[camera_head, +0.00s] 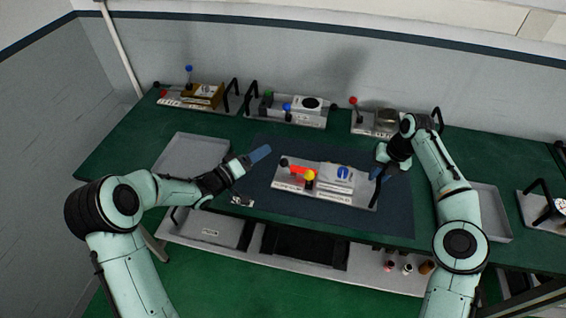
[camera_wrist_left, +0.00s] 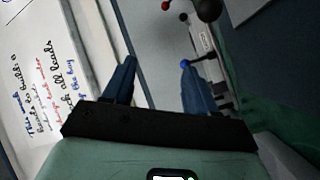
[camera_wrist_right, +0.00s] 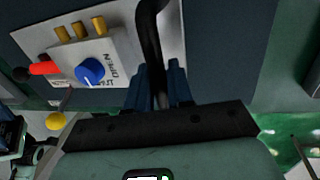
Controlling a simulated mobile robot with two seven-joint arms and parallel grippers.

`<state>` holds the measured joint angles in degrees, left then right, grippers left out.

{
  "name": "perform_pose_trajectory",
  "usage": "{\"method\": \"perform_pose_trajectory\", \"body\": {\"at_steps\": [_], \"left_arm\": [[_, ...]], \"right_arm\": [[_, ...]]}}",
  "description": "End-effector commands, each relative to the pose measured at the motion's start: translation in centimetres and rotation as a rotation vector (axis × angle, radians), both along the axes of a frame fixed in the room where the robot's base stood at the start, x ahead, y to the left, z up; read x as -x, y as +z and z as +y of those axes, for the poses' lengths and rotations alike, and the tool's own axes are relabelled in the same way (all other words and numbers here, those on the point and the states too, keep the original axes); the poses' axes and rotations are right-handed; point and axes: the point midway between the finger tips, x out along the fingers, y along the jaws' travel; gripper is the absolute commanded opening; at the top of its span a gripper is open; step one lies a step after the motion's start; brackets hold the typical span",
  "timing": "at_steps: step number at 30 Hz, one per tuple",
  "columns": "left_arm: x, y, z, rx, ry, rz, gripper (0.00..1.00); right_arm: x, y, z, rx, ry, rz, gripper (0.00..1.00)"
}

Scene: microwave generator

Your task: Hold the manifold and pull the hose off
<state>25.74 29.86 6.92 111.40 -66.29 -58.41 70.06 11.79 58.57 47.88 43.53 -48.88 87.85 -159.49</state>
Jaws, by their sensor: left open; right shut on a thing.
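The manifold (camera_head: 336,174) is a grey block with a blue knob (camera_head: 342,173), on a light plate lying on the dark mat. The right wrist view shows its brass ports (camera_wrist_right: 80,28) and a red cylinder with a black ball end (camera_wrist_right: 43,68); I cannot tell if this red piece is the hose. A yellow ball (camera_head: 309,175) is beside it. My right gripper (camera_head: 378,172) is shut on the black handle (camera_wrist_right: 150,40) at the plate's right end. My left gripper (camera_head: 264,153) is open and empty, above the mat left of the plate, apart from it.
An empty grey tray (camera_head: 192,153) lies at the left, another (camera_head: 492,212) at the right, partly behind my right arm. Several other modules with handles and ball levers stand along the back (camera_head: 290,112). A small labelled item (camera_head: 242,201) lies at the mat's front left.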

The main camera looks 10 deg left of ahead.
Motion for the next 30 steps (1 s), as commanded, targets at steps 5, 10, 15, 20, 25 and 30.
{"method": "perform_pose_trajectory", "body": {"at_steps": [5,10,15,20,25,30], "left_arm": [[0.9,-0.7,-2.1,0.016,-0.041,0.005,0.57],[0.9,-3.4,-2.0,0.017,-0.038,0.009,0.57],[0.8,-7.2,-2.0,0.016,-0.037,0.01,0.57],[-1.0,-8.1,-3.5,0.013,-0.041,0.001,0.57],[-3.5,-8.1,-5.2,0.014,-0.04,0.002,0.57],[-4.9,-8.1,-6.1,0.013,-0.038,0.002,0.57]], "right_arm": [[0.2,-0.8,-0.5,0.011,-0.004,0.012,0.0],[0.2,-0.8,-0.5,0.012,-0.004,0.011,0.0],[0.2,-0.8,-0.5,0.012,-0.004,0.011,0.0],[0.2,-0.8,-0.5,0.011,-0.004,0.012,0.0],[0.2,-0.8,-0.5,0.011,-0.004,0.012,0.0],[0.2,-0.8,-0.5,0.011,-0.004,0.012,0.0]]}}
